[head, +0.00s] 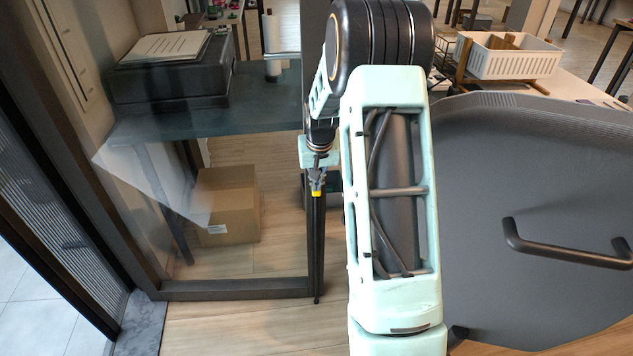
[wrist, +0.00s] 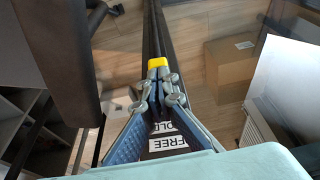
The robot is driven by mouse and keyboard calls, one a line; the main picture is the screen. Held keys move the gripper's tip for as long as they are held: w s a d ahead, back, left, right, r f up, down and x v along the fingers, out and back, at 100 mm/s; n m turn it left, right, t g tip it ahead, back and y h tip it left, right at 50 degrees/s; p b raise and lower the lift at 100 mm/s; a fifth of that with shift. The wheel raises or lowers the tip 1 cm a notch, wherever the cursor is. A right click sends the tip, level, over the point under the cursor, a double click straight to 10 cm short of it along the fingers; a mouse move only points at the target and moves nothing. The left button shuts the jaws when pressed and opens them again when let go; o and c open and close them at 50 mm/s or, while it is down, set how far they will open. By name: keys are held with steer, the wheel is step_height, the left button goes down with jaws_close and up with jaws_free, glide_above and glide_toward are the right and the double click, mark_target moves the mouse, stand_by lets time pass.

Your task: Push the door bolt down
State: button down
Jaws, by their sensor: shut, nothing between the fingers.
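The glass door (head: 235,289) has a dark frame and stands left of my arm in the head view. Its narrow dark edge runs away under my gripper in the wrist view (wrist: 152,35). My gripper (head: 316,184) points down at this edge. Its two fingers are closed together in the wrist view (wrist: 157,85). A small yellow piece (wrist: 157,62) shows right at the fingertips, seemingly part of the door bolt; I cannot tell whether they touch it. White labels reading FREE (wrist: 168,146) and another word, partly covered, show between the fingers. The rest of the bolt is hidden.
A cardboard box (head: 229,205) sits on the wood floor behind the glass. A dark table (head: 270,95) with a black printer (head: 170,80) stands beyond. A large grey panel with a handle (head: 560,250) fills the right. A white basket (head: 508,62) is behind it.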

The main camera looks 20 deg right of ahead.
step_height(320, 180, up, 5)
steer(key=p, duration=0.2)
steer(key=shift+w+f+p, duration=0.1)
steer(key=shift+f+p, duration=0.05)
steer(key=shift+p, duration=0.25)
steer(key=v, duration=0.9)
steer(key=shift+s+p, duration=0.25)
steer(key=shift+p, duration=0.2)
